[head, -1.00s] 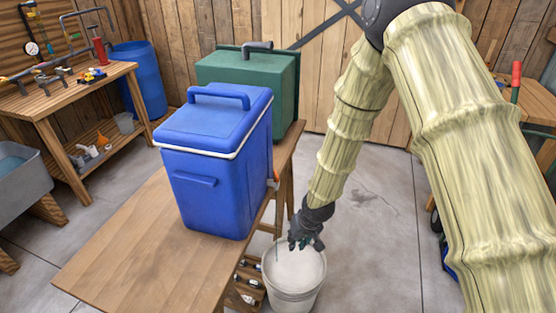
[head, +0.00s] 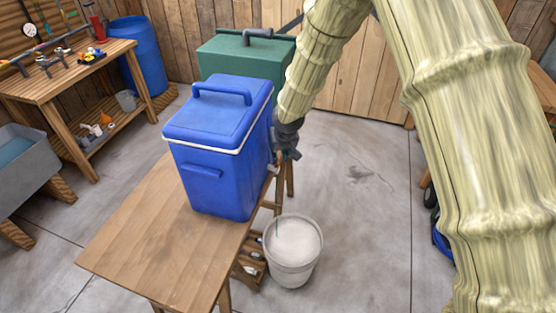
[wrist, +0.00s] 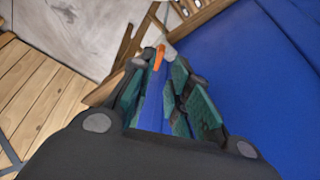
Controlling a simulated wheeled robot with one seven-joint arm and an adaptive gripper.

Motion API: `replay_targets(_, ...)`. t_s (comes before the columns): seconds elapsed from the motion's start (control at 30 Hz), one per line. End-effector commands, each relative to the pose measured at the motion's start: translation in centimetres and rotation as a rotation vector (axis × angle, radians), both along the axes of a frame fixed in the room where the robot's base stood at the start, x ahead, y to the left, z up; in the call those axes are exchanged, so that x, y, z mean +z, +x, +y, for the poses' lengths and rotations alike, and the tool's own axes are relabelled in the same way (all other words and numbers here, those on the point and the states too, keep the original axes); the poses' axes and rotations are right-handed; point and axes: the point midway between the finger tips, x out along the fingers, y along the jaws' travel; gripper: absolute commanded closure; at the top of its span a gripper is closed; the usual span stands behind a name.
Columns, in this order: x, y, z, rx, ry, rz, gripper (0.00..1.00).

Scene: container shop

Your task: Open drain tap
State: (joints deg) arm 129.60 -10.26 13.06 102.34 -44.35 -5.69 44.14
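The blue cooler (head: 215,165) stands on the wooden table with its lid shut. Its drain tap is on the right side; in the wrist view a small orange part (wrist: 159,57) of the tap shows between the fingertips. My gripper (head: 289,155) is right beside that side of the cooler, at tap height. In the wrist view my gripper (wrist: 157,68) has its teal-padded fingers apart, with the blue wall visible between them. I cannot tell whether a finger touches the tap. Most of the tap is hidden in the head view.
A white bucket (head: 293,270) stands on the floor below the table's right edge. A green cooler (head: 235,62) is behind the blue one. The wooden table (head: 165,240) is bare in front. A workbench (head: 62,70) and grey sink (head: 30,165) are at left. Floor at right is open.

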Motion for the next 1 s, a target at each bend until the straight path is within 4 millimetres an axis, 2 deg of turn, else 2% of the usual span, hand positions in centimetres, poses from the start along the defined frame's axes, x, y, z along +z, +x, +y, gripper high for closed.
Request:
replay_targets(0.53, -5.4, 2.1, 0.6, 0.000, 0.001, 0.001, 0.81)
replay_targets(0.77, -6.5, 2.6, 0.7, 0.001, 0.001, 0.000, 0.81)
replay_targets(1.0, -6.7, 2.6, 0.7, 0.000, 0.001, 0.000, 0.81)
